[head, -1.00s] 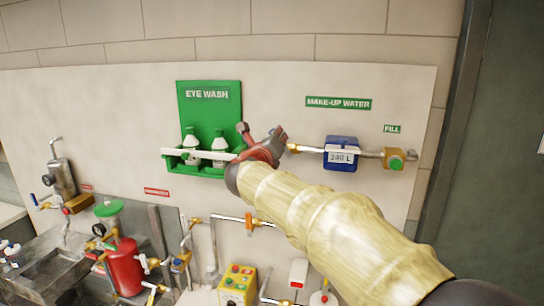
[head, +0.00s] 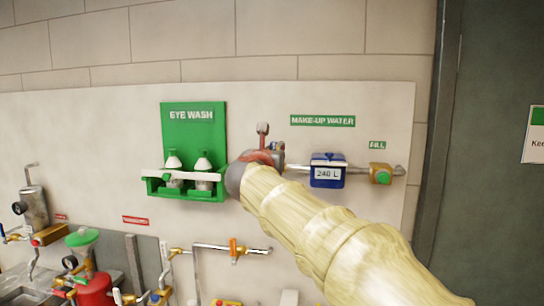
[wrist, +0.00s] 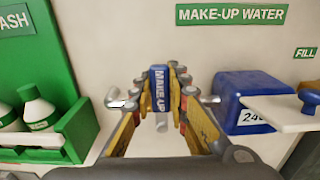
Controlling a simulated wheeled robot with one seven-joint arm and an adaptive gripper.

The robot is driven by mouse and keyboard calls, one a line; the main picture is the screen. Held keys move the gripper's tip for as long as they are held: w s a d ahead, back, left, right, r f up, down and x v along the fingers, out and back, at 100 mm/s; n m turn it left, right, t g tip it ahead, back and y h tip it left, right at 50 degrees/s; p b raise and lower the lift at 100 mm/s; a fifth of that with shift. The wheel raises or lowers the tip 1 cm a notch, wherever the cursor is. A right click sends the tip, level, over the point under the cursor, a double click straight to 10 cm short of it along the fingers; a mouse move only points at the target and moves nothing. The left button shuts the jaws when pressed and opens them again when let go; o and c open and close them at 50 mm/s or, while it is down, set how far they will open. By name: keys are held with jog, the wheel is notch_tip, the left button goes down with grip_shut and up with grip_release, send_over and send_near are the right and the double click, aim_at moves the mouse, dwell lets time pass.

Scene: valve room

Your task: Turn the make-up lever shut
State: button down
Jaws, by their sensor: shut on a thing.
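The make-up lever (wrist: 160,88) is a blue handle with white "MAKE UP" lettering. In the wrist view it runs up the picture, across the line of a pale pipe that shows on both sides. My gripper (wrist: 162,85) is shut on it, with its yellow and grey fingers on the lever's left and right sides. In the head view my gripper (head: 266,147) is at the wall, left of the blue meter, and it hides most of the lever and valve. The green MAKE-UP WATER sign (head: 322,121) is above and to the right.
A blue meter (head: 327,172) reading 240 L sits close on the right, with a brass fill valve with a green button (head: 381,174) beyond it. The green eye wash station (head: 192,140), with two white bottles, is close on the left. More pipes and an orange-handled valve (head: 233,250) are below.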

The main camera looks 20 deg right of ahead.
jog(key=shift+f, duration=0.25)
jog(key=c, duration=1.7)
grip_release()
jog(key=shift+r, duration=0.2)
jog(key=v, duration=1.2)
